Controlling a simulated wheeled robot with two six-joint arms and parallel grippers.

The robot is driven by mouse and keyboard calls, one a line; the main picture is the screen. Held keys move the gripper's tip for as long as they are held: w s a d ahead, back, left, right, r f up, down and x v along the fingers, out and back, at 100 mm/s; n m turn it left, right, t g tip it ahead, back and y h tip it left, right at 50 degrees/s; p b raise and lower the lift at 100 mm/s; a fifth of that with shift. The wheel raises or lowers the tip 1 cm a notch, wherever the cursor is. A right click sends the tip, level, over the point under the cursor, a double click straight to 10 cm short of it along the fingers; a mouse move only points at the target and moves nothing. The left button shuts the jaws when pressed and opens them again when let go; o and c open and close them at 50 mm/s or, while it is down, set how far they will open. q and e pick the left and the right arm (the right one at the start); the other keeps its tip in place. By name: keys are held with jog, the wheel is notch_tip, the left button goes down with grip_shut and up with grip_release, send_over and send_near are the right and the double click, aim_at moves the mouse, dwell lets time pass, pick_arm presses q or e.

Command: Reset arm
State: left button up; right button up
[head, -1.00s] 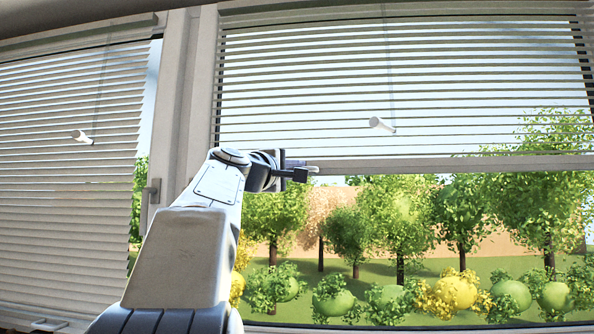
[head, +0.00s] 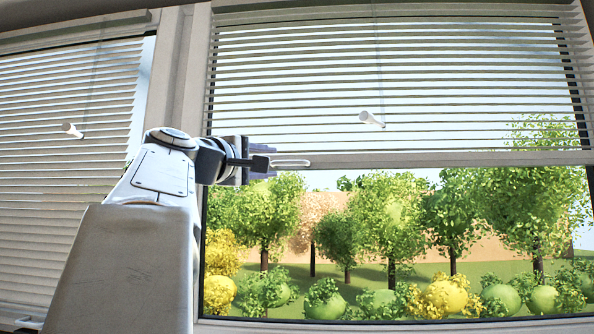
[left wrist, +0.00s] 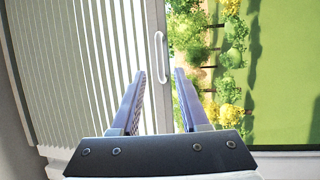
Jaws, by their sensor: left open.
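My left gripper (head: 262,160) is open and empty in front of the right window, level with the lower rail of its blind. It also shows in the left wrist view (left wrist: 160,74), with its two purple-grey fingers spread apart. A small white handle (head: 291,163) on the blind's bottom rail is just beyond the fingertips. In the left wrist view the handle (left wrist: 158,50) lies ahead of the gap between the fingers, apart from them. My right gripper is not in view.
The right blind (head: 400,90) is partly raised, with trees and grass below it. The left blind (head: 60,170) hangs lower. White cord pulls hang before the right blind (head: 371,119) and left blind (head: 72,130). A frame post (head: 180,70) stands between the windows.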

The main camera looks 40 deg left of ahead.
pick_arm(q)
jog(key=shift+v, duration=0.85)
jog(key=shift+w, duration=0.1)
